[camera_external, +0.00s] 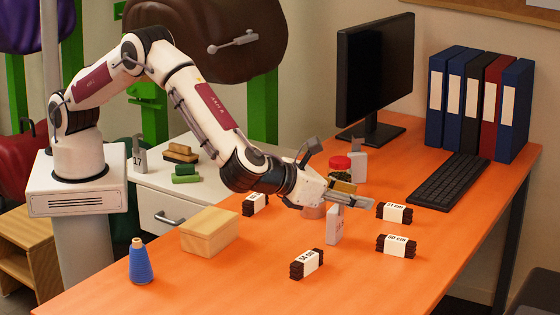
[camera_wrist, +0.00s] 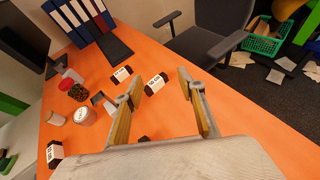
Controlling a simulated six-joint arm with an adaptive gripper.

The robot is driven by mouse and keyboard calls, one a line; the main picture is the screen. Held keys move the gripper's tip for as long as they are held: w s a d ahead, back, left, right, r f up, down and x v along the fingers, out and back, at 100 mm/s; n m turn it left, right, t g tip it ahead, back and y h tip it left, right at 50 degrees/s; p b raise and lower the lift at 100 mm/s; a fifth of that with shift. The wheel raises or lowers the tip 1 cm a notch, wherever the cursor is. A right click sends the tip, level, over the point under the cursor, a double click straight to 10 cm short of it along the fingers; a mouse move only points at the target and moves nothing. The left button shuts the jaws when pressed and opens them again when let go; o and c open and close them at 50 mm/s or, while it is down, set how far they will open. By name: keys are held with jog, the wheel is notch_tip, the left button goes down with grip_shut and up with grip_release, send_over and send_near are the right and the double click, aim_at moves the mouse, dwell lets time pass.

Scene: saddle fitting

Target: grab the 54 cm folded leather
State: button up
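The 54 cm folded leather (camera_external: 306,264) is a dark brown bundle with a white label band. It lies on the orange table toward the front in the external view. My gripper (camera_external: 352,198) is above the table, behind and to the right of that bundle, apart from it. In the wrist view my gripper (camera_wrist: 160,88) has its two wood-coloured finger pads wide apart with nothing between them. A small dark piece shows low between the fingers there; I cannot tell which bundle it is.
Similar bundles labelled 51 cm (camera_external: 394,213) and 50 cm (camera_external: 396,246) lie to the right; another (camera_external: 255,203) lies behind. A grey tagged block (camera_external: 333,225) stands near my gripper. A wooden box (camera_external: 209,231), blue spool (camera_external: 140,263) and red-lidded jar (camera_external: 340,166) stand nearby.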

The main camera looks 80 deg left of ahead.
aim_at(293, 265)
jog(key=s+f+n+y, duration=0.1)
jog(key=s+f+n, duration=0.1)
jog(key=s+f, duration=0.2)
jog(key=s+f+n+g+y, duration=0.1)
jog(key=s+f+n+y, duration=0.1)
jog(key=s+f, duration=0.3)
jog(key=s+a+f+n+g+y, duration=0.1)
jog(key=s+f+n+y, duration=0.1)
jog(key=s+f, duration=0.3)
jog(key=shift+f, duration=0.9)
jog(key=shift+s+a+f, duration=0.1)
jog(key=shift+a+f, duration=0.05)
jog(key=shift+a, duration=0.05)
jog(key=shift+x, duration=1.35)
jog(key=shift+r+x, duration=0.15)
jog(key=shift+x, duration=1.15)
jog(key=shift+r+x, duration=0.15)
jog(key=shift+x, duration=1.15)
grip_shut()
